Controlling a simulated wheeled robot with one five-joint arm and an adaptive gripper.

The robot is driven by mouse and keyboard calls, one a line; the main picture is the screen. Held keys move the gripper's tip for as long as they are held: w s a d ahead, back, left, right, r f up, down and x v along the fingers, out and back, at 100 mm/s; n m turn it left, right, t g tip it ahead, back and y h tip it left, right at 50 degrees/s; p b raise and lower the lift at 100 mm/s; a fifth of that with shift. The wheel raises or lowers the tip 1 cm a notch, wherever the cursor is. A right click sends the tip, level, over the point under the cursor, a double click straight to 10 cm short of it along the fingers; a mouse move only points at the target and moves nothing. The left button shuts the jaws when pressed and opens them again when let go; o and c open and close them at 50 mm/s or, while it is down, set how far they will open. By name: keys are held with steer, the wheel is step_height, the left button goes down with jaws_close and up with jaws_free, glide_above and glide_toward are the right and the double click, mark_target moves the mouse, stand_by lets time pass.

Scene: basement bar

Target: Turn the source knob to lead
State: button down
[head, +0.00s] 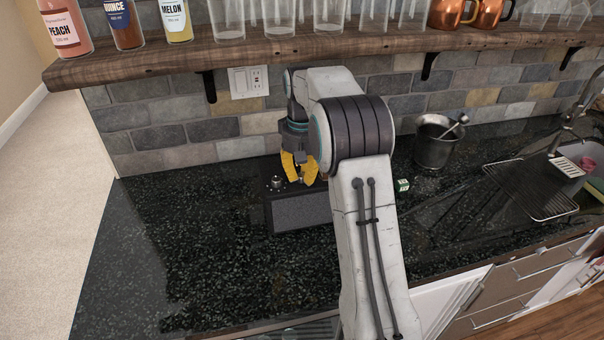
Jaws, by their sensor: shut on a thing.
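A black amplifier box (300,211) with a grey speckled front stands on the dark counter near the tiled wall. A small metallic knob (277,182) shows on the left of its top panel. My gripper (300,178) has yellow fingers and reaches down onto the middle of the top panel. It is shut on a small knob there, mostly hidden between the fingers. I cannot read any labels, so I cannot tell which knob is the source knob or where it points. My arm hides the right end of the box.
A wooden shelf (330,46) with bottles, glasses and copper mugs hangs above. A metal ice bucket (437,143), a small green-and-white box (402,185) and a wire drying rack (528,188) are to the right. The counter (140,235) is clear at left and front.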

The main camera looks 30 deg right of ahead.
steer(key=m+p, duration=0.2)
steer(key=m, duration=0.3)
steer(key=shift+m, duration=0.3)
steer(key=m+p, duration=0.1)
steer(key=m, duration=0.5)
steer(key=shift+f, duration=0.15)
steer(key=shift+s, duration=0.1)
stand_by(0.4)
steer(key=c, duration=1.1)
jaws_free()
steer(key=shift+o, duration=0.2)
steer(key=shift+r, duration=0.2)
